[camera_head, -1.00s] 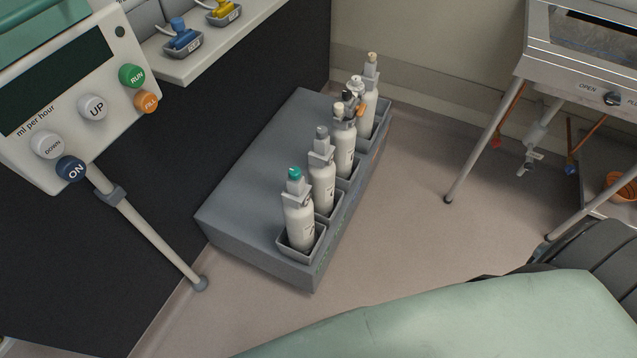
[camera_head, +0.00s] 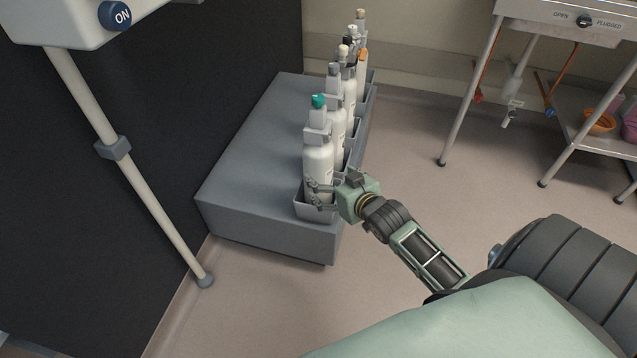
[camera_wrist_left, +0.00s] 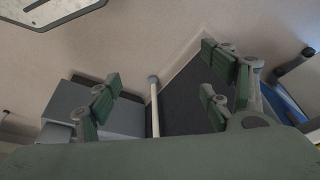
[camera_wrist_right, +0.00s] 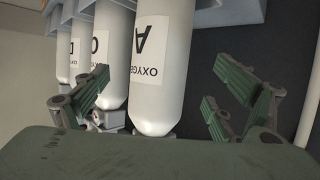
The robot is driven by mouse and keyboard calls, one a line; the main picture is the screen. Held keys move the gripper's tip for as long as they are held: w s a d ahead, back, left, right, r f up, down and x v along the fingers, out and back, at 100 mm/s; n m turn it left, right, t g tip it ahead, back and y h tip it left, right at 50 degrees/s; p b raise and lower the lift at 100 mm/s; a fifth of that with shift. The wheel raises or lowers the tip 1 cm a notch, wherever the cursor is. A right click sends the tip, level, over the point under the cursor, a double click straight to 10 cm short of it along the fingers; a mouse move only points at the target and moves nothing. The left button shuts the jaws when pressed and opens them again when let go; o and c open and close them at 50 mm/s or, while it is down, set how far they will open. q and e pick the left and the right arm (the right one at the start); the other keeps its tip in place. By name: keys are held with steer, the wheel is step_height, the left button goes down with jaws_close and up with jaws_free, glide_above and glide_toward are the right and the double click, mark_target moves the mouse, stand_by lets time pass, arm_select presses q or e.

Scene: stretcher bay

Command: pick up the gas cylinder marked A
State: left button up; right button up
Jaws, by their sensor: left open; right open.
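The gas cylinder marked A (camera_head: 317,163) is white with a teal cap and stands upright in the nearest holder of the grey rack. In the right wrist view the cylinder (camera_wrist_right: 158,60) appears upside down, with its "A" and "OXYGEN" label showing. My right gripper (camera_head: 322,193) is open at the lower part of this cylinder. In the right wrist view its fingers lie on both sides of the cylinder, with a wider gap on the right; I cannot tell whether they touch it. My left gripper (camera_wrist_left: 162,82) is open and empty, away from the rack; it is outside the head view.
More white cylinders (camera_head: 337,130) stand in a row behind A, one marked C (camera_wrist_right: 113,45) close beside it. The grey rack (camera_head: 255,150) borders a dark panel. A pole (camera_head: 125,165) stands at left, and a metal trolley (camera_head: 470,90) at right. Floor between is clear.

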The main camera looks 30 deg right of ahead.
mark_target(326, 174)
steer(key=shift+w+r, duration=0.15)
steer(key=shift+w, duration=0.15)
steer(key=b+x, duration=0.1)
steer(key=x, duration=0.1)
steer(key=shift+w, duration=0.3)
steer(key=b+x, duration=0.1)
steer(key=x, duration=0.1)
steer(key=shift+w+d, duration=0.1)
steer(key=shift+w, duration=0.15)
arm_select(q)
steer(key=w+t, duration=0.1)
steer(key=w, duration=0.1)
steer(key=w+d+t, duration=0.1)
steer(key=w+t+b, duration=0.1)
steer(key=w, duration=0.1)
steer(key=shift+w+d+h, duration=0.3)
steer(key=shift+w+h, duration=0.05)
steer(key=shift+h, duration=0.05)
arm_select(e)
steer(key=shift+x, duration=1.15)
steer(key=shift+s, duration=0.1)
steer(key=shift+c, duration=0.5)
steer(key=c, duration=2.1)
steer(key=shift+w+r, duration=0.2)
